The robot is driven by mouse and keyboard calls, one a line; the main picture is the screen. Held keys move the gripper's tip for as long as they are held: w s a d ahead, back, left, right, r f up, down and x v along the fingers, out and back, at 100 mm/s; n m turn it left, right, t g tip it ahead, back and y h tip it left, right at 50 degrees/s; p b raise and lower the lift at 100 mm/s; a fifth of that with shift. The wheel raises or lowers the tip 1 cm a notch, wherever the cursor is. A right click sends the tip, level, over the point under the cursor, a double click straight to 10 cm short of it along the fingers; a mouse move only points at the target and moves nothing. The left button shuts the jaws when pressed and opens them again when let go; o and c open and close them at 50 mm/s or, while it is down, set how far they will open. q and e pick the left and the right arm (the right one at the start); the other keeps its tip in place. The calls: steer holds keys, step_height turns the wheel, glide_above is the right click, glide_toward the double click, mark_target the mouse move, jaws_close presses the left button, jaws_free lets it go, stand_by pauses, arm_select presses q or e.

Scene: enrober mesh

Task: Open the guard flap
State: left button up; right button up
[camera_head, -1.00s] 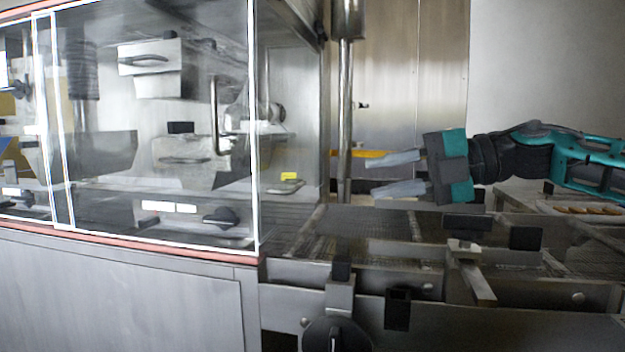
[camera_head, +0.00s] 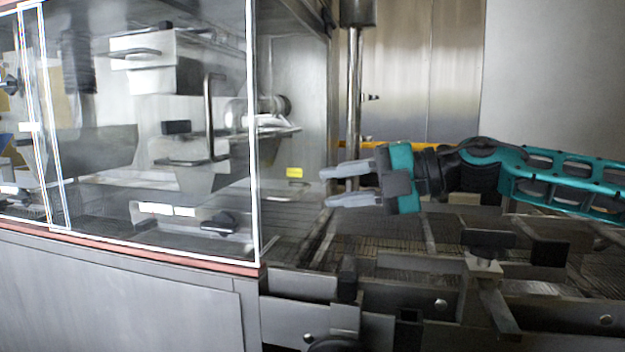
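The guard flap seems to be the clear panel with white edges (camera_head: 254,140) on the left of the head view; it hangs down to a reddish strip and looks closed. A dark vertical handle (camera_head: 210,118) shows at the panel, but I cannot tell whether it is on the panel or behind it. My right gripper (camera_head: 324,187) reaches in from the right, with its two grey fingers apart and pointing left. It is empty, to the right of the panel's edge and apart from it. My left gripper is not in view.
A wire mesh belt (camera_head: 390,232) runs below my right gripper, with metal rails and black clamps (camera_head: 488,240) in front. A vertical steel post (camera_head: 353,90) stands behind the gripper. A steel cabinet front (camera_head: 120,290) lies below the panel.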

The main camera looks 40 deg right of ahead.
mark_target(305, 190)
steer(key=p+x, duration=0.2)
steer(key=x, duration=0.1)
steer(key=shift+r, duration=0.2)
steer(key=shift+p+x, duration=0.9)
steer(key=shift+p, duration=0.05)
steer(key=shift+f, duration=0.2)
jaws_close()
stand_by(0.5)
